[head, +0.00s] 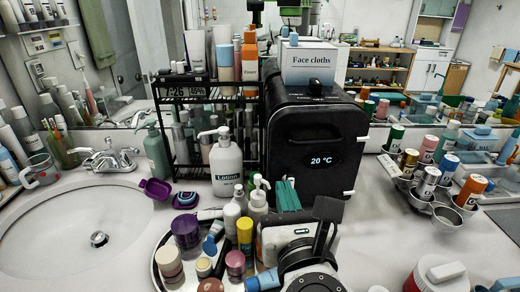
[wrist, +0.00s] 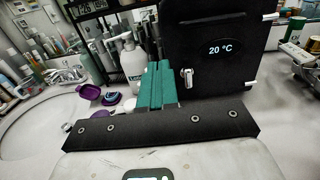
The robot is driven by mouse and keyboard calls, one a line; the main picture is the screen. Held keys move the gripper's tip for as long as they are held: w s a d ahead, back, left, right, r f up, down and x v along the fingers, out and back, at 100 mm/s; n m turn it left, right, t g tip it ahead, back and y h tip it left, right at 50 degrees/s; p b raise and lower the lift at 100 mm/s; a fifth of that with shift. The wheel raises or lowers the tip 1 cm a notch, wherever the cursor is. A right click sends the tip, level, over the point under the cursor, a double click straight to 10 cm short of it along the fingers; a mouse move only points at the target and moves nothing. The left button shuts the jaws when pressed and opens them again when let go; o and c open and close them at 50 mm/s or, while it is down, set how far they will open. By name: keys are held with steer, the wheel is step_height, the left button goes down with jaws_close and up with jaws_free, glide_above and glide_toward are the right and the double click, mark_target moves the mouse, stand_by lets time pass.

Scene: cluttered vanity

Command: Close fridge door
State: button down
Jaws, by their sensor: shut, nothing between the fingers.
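The black mini fridge (head: 318,130) stands on the counter at the centre of the head view. Its door (head: 300,165) faces me and shows "20 °C"; the door also fills the upper right of the wrist view (wrist: 225,65). A small white latch-like part (wrist: 187,78) shows low on it. The door looks flat across the front, but I cannot tell whether a gap remains at its edge. My gripper (head: 287,184) has teal fingers shut together and empty. In the wrist view the fingertips (wrist: 159,66) point toward the door's lower left edge; contact is unclear.
A lotion bottle (head: 225,163) and a black rack (head: 190,120) stand left of the fridge. A round tray (head: 160,268) of cosmetics lies in front. A box of face cloths (head: 309,64) sits on the fridge. A metal holder (head: 446,212) with cans is right.

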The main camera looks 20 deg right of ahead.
steer(key=p, duration=0.2)
glide_toward(269, 145)
steer(key=x, duration=0.2)
steer(key=r+x, duration=0.1)
steer(key=x, duration=0.2)
steer(key=shift+w, duration=0.1)
steer(key=shift+w+d, duration=0.1)
steer(key=shift+w, duration=0.35)
steer(key=shift+x, duration=1.15)
